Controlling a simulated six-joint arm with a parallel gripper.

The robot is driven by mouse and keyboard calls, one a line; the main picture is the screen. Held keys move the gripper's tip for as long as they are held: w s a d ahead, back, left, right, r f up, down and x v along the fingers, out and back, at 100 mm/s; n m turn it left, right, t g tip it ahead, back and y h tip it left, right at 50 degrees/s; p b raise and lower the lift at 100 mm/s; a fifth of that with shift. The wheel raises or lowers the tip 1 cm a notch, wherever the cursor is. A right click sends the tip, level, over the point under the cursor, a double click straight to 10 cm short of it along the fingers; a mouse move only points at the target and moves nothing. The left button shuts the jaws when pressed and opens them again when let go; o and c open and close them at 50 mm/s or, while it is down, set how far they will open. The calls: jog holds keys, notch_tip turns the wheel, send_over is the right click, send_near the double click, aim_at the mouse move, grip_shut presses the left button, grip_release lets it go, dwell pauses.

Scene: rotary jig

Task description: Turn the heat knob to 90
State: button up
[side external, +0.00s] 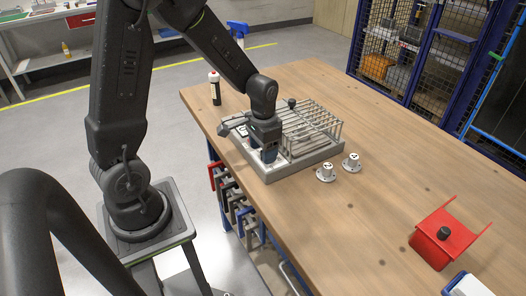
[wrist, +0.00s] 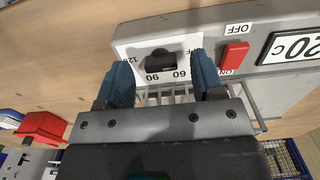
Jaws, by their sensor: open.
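The heat knob (wrist: 160,61) is black and sits on a white dial plate with the numbers 60, 90 and 120 readable. I cannot tell which number it points at. It is on the front panel of a grey grill unit (side external: 305,168), which stands on the wooden table in the side external view. My gripper (wrist: 161,66) has its two blue fingers apart, one on each side of the knob in the wrist view, with no clear contact. In the side view my gripper (side external: 268,156) is low over the panel and hides the knob.
A red switch (wrist: 234,55) marked OFF and ON and a display (wrist: 294,46) lie right of the dial. Wire racks (side external: 312,122) cover the grill. Two small white pieces (side external: 326,172) (side external: 352,162) stand beside it. A red holder (side external: 436,243) is at the right; the table between is clear.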

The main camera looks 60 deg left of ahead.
jog(key=shift+f, duration=0.65)
jog(key=c, duration=0.9)
jog(key=shift+c, duration=0.2)
jog(key=shift+m, duration=0.3)
jog(key=shift+a+m, duration=0.15)
jog(key=shift+m, duration=2.65)
